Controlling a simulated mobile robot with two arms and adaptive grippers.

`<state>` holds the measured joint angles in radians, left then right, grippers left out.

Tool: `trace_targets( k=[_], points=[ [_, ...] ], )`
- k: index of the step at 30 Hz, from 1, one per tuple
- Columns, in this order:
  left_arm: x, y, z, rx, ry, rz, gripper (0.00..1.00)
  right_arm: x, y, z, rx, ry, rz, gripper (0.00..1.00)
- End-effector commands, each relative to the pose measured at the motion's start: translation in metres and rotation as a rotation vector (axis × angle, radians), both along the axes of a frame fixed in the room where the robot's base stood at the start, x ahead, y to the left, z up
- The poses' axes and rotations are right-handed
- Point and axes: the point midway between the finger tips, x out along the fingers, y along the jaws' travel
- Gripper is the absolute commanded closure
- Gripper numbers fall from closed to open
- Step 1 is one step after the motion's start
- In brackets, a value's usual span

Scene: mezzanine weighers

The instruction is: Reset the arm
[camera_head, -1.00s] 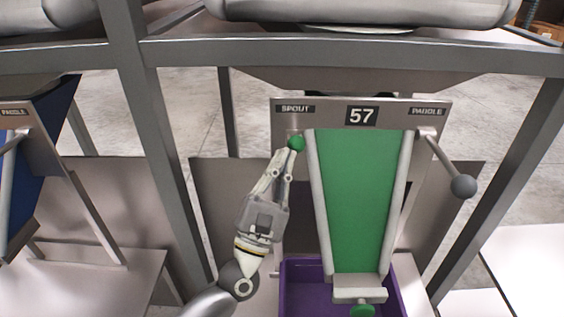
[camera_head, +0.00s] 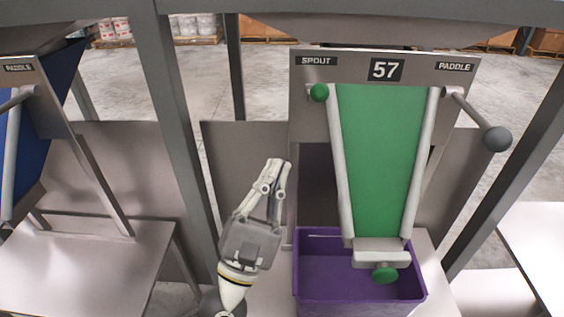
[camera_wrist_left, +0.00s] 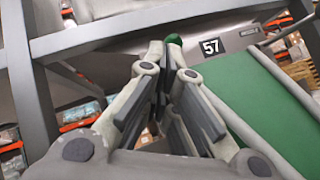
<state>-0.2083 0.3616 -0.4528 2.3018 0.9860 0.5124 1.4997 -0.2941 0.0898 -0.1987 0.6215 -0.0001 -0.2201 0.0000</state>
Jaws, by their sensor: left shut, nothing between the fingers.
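My left gripper (camera_head: 279,163) is shut and empty. It points up, to the left of the green chute (camera_head: 380,150) of station 57, below and left of the green spout knob (camera_head: 319,93). The knob is clear of the fingers. In the left wrist view the closed fingers (camera_wrist_left: 165,50) fill the middle, and the green knob (camera_wrist_left: 174,40) shows just beyond the tips. My right gripper does not show.
A purple bin (camera_head: 345,285) stands under the chute's lower end, which carries a second green knob (camera_head: 385,274). A paddle lever with a grey ball (camera_head: 497,139) sticks out at right. A grey frame post (camera_head: 178,130) stands left of my arm.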

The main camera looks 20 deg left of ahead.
Motion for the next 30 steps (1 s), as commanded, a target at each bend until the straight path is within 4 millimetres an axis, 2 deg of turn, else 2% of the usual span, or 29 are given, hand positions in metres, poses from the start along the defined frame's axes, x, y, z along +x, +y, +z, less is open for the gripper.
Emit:
trace_targets(
  k=[5,20,23,26,30],
  points=[
    [-0.006,0.000,-0.001,0.000,0.000,0.000,1.00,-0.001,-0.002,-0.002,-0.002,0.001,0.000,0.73],
    [-0.005,-0.004,-0.003,0.040,0.006,0.004,1.00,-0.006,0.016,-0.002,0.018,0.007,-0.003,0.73],
    [-0.005,-0.019,-0.010,0.173,0.021,0.018,1.00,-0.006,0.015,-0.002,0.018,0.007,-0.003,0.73],
    [-0.005,-0.041,-0.028,0.409,0.045,0.044,1.00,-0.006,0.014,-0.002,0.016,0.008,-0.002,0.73],
    [-0.005,-0.068,-0.071,0.813,0.081,0.078,1.00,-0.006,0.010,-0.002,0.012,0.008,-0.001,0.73]
  ],
)
